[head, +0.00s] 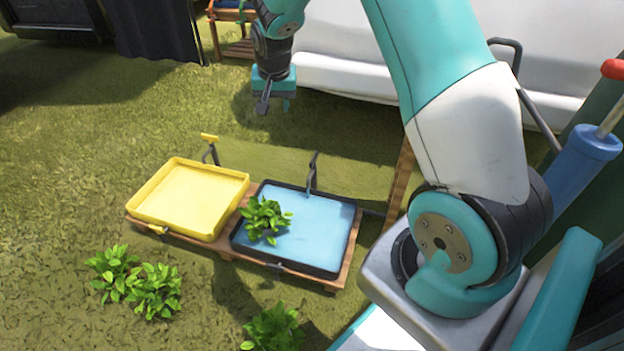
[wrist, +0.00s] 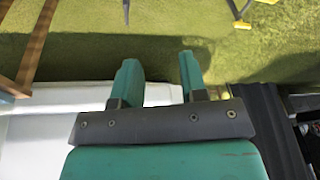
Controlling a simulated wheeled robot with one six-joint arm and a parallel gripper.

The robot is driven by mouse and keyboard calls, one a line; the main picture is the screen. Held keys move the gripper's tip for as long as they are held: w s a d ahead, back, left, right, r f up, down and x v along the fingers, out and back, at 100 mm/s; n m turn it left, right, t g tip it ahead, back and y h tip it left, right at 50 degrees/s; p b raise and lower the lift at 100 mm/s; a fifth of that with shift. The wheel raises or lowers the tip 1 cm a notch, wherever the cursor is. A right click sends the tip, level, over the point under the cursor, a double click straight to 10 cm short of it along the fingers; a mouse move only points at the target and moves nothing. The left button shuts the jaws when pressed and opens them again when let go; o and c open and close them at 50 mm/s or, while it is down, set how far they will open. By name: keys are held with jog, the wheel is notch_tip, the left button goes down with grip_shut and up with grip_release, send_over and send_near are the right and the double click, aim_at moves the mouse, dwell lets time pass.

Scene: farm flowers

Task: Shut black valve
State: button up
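The black valve (head: 312,172) stands upright at the back edge of the black tray (head: 295,267), which holds blue water. The top of a thin dark post, likely this valve, shows at the upper edge of the wrist view (wrist: 126,10). My gripper (head: 275,106) is raised above the grass, behind and to the left of the black valve and apart from it. In the wrist view my gripper (wrist: 160,78) has its two green fingers spread, with nothing between them.
A yellow tray (head: 195,200) with a yellow-handled valve (head: 210,140) sits left of the black tray on a wooden stand (head: 225,251). A leafy plant (head: 264,217) is in the black tray. More plants (head: 150,287) grow in front. A white covered shape (head: 335,60) stands behind.

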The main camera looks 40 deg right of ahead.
aim_at(314, 157)
jog(key=w+d+f+m+b, duration=0.1)
jog(key=d+f+b, duration=0.3)
jog(key=f, duration=0.6)
jog(key=w+d+f+m+h+b, duration=0.1)
jog(key=w+d+f+b, duration=0.1)
jog(key=d+f+b, duration=0.2)
jog(key=w+d+f+m+h+b, duration=0.1)
jog(key=d+f+b, duration=0.3)
jog(key=d+f, duration=0.5)
jog(key=shift+w+d+f+m+b, duration=0.15)
jog(key=shift+w+f, duration=0.1)
jog(key=shift+f, duration=1)
jog(key=shift+w+f+m+b, duration=0.1)
jog(key=shift+w+f+m, duration=0.15)
jog(key=shift+f, duration=1)
jog(key=shift+w+d+f+m+b, duration=0.15)
jog(key=shift+w+f, duration=0.1)
jog(key=shift+f, duration=1)
jog(key=shift+a, duration=0.1)
grip_shut()
